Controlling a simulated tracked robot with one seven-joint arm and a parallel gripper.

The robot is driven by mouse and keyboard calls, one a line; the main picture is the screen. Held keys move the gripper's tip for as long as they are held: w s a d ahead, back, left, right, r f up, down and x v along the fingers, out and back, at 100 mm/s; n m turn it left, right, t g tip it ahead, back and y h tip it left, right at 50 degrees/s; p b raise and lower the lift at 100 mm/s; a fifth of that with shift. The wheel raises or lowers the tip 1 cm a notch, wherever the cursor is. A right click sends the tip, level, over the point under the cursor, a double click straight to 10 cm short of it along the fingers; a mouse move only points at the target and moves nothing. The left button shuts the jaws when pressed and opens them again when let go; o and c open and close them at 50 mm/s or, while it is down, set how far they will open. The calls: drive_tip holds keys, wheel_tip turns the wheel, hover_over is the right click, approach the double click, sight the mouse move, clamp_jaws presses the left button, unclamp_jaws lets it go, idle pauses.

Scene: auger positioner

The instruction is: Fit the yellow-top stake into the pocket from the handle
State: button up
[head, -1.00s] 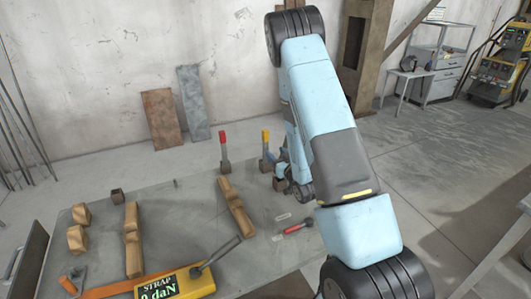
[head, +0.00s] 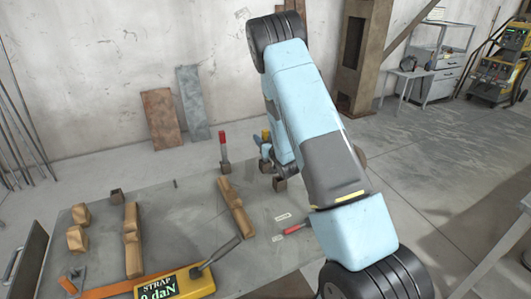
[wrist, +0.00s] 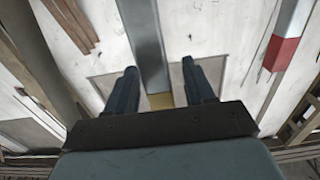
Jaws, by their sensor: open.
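The yellow-top stake (head: 266,134) stands upright at the far right of the bench, partly hidden by my arm. In the wrist view its grey shaft (wrist: 147,45) and yellow top (wrist: 160,101) show in line with the gap between my fingers. My gripper (wrist: 158,68) is open; I cannot tell whether either finger touches the stake. In the head view my gripper (head: 262,146) is beside the stake's upper part, mostly hidden by the arm. A dark block pocket (head: 280,184) sits near the stake's foot; its opening is not clear.
A red-top stake (head: 223,145) stands upright to the left. Another small dark block (head: 117,196) is at the back left.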

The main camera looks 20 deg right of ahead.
drive_tip(key=shift+w+a, duration=0.1)
drive_tip(key=shift+w, duration=0.25)
clamp_jaws()
idle(0.3)
